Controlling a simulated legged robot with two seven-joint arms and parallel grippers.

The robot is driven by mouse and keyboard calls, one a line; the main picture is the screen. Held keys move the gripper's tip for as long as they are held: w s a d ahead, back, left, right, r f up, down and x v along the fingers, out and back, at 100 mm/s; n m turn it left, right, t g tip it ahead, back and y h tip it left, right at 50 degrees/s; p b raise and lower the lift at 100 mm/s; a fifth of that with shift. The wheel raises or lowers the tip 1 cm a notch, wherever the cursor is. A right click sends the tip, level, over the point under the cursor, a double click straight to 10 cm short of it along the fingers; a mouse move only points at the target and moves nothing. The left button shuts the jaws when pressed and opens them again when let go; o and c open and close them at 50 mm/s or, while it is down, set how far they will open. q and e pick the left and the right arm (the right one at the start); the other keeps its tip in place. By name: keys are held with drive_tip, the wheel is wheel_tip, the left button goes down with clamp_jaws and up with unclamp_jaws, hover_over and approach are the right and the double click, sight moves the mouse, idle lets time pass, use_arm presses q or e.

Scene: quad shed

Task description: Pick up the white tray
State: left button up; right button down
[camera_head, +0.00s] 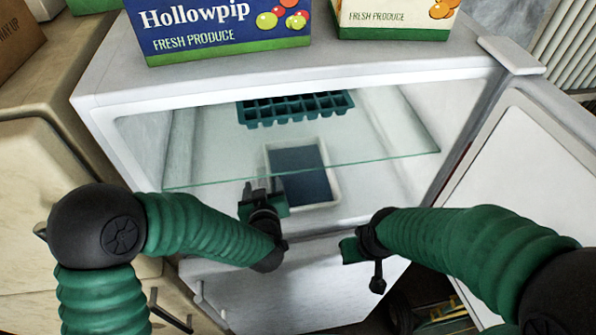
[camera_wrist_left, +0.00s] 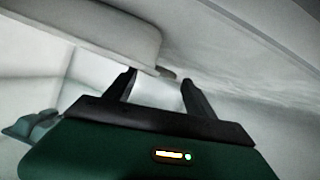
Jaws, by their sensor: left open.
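The white tray (camera_head: 332,182) lies on the floor of the open white fridge, below a glass shelf (camera_head: 400,158). Its inside is dark blue. My left gripper (camera_head: 262,192) is open at the near left of the tray, inside the fridge opening, and overlaps its near left side in the head view. In the left wrist view, the fingers (camera_wrist_left: 158,82) are apart with nothing between them. A pale rounded edge above the left finger may be the tray's rim. My right gripper (camera_head: 354,248) is in front of the fridge, right of the tray; its finger opening is unclear.
A teal ice cube tray (camera_head: 292,108) sits on the glass shelf. Two produce boxes, one blue (camera_head: 220,28) and one white (camera_head: 395,17), stand on the fridge top. The fridge door (camera_head: 520,165) hangs open at right. A beige cabinet (camera_head: 50,160) stands at left.

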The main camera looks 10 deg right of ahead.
sight(263, 180)
use_arm(q)
drive_tip(key=shift+a+p+x, duration=0.2)
drive_tip(key=shift+p+x, duration=0.25)
drive_tip(key=shift+x, duration=1.45)
drive_tip(key=shift+s+d, duration=0.15)
drive_tip(key=shift+s, duration=0.1)
drive_tip(key=c, duration=0.9)
drive_tip(key=shift+w, duration=0.1)
clamp_jaws()
